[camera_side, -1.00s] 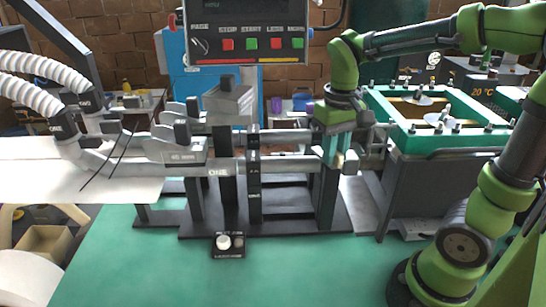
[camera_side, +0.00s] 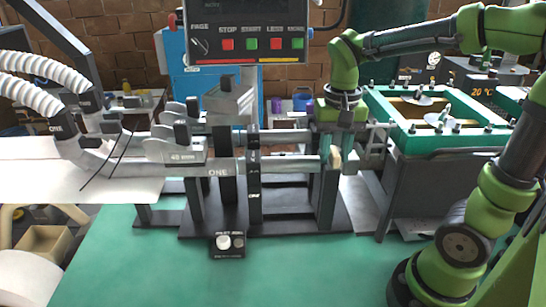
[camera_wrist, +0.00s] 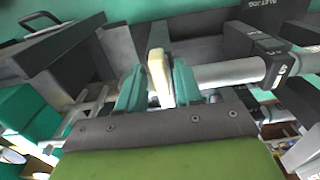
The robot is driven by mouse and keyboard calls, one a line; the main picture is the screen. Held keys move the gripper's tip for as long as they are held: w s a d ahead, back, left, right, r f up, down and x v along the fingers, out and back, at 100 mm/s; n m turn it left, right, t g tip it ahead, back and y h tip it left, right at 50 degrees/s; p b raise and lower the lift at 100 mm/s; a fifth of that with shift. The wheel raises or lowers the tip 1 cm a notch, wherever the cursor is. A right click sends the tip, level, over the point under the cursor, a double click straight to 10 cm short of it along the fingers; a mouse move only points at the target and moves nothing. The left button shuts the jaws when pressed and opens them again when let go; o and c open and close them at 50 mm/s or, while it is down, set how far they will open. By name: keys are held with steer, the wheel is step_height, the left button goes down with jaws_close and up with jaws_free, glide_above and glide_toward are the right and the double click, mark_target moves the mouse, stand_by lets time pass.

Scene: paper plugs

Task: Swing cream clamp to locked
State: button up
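The cream clamp (camera_wrist: 159,76) is a narrow upright piece at the end of a grey pipe in the wrist view. My gripper (camera_wrist: 160,88) has its two teal fingers on either side of it, close against it, and appears shut on it. In the side view the clamp (camera_side: 337,158) shows as a small cream piece at the right end of the pipe, below my green wrist. The clamp's lower part is hidden.
The pipe (camera_side: 285,164) runs left through black upright stands. A black button box (camera_side: 229,247) sits in front on the green table (camera_side: 140,270). A green-rimmed tank (camera_side: 420,138) stands close on the right. A control panel (camera_side: 250,32) hangs above.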

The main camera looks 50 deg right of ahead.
mark_target(336, 153)
steer(key=shift+r, duration=0.1)
stand_by(0.5)
steer(key=shift+r, duration=3.4)
steer(key=shift+s+a+f+t, duration=0.15)
steer(key=shift+s+a+t, duration=0.1)
steer(key=shift+t, duration=0.05)
steer(key=s+a+f+n+t+y, duration=0.2)
steer(key=s+a+f+n+t, duration=0.1)
steer(key=a+n+t, duration=0.2)
steer(key=shift+s+a+f+t, duration=0.15)
steer(key=shift+s+f+t, duration=0.25)
steer(key=shift+t, duration=0.4)
